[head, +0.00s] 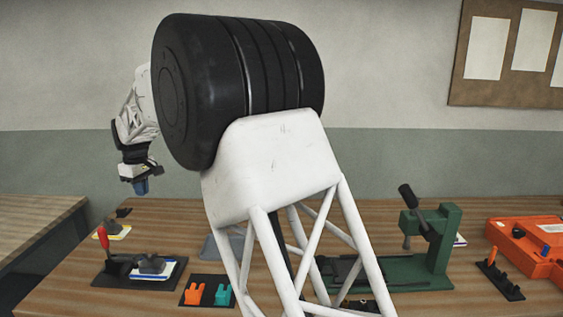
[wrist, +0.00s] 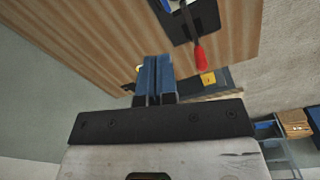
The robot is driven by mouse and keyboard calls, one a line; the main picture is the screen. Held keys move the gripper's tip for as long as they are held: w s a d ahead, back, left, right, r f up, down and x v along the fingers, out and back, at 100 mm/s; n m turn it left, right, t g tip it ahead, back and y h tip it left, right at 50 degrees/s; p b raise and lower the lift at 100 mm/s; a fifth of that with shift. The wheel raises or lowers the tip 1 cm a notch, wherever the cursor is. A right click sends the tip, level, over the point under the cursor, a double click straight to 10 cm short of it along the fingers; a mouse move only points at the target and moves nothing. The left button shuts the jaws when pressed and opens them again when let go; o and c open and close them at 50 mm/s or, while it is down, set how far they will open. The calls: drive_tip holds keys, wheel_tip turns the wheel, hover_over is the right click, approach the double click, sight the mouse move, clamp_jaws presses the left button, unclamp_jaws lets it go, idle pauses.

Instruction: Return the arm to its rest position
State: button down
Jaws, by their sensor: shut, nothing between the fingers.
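My gripper (head: 140,187) hangs above the left part of the wooden table (head: 60,295) in the head view, well clear of its top. In the wrist view its two blue fingers (wrist: 153,80) are shut together with nothing between them. My own arm's large black joint and white link fill the middle of the head view and hide part of the table behind them.
A red-handled tool on a black plate (head: 165,283) stands at the table's left. Orange and teal pieces (head: 222,294) sit on a dark mat near the front. A green press (head: 440,240) and an orange case (head: 530,250) are at the right. The air around my gripper is free.

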drive_tip(key=s+d+r+m, duration=0.2)
drive_tip(key=s+d+r, duration=0.1)
drive_tip(key=d, duration=0.7)
drive_tip(key=s+d+r+m, duration=0.2)
drive_tip(key=s+d+r, duration=0.1)
drive_tip(key=d, duration=0.8)
drive_tip(key=s+d+r+m, duration=0.1)
drive_tip(key=s+d+r, duration=0.15)
drive_tip(key=d, duration=0.75)
drive_tip(key=s+d+f+m+t, duration=0.25)
drive_tip(key=s+d+m, duration=0.35)
drive_tip(key=s+d, duration=1.55)
drive_tip(key=s+d+f+m, duration=0.1)
drive_tip(key=s+d+f, duration=0.3)
drive_tip(key=s, duration=0.4)
drive_tip(key=s+d+f+m, duration=0.2)
drive_tip(key=s+d+f, duration=0.2)
drive_tip(key=s, duration=0.4)
drive_tip(key=shift+d+f+m+h, duration=0.15)
drive_tip(key=shift+d+m+h, duration=0.15)
drive_tip(key=shift+d, duration=0.25)
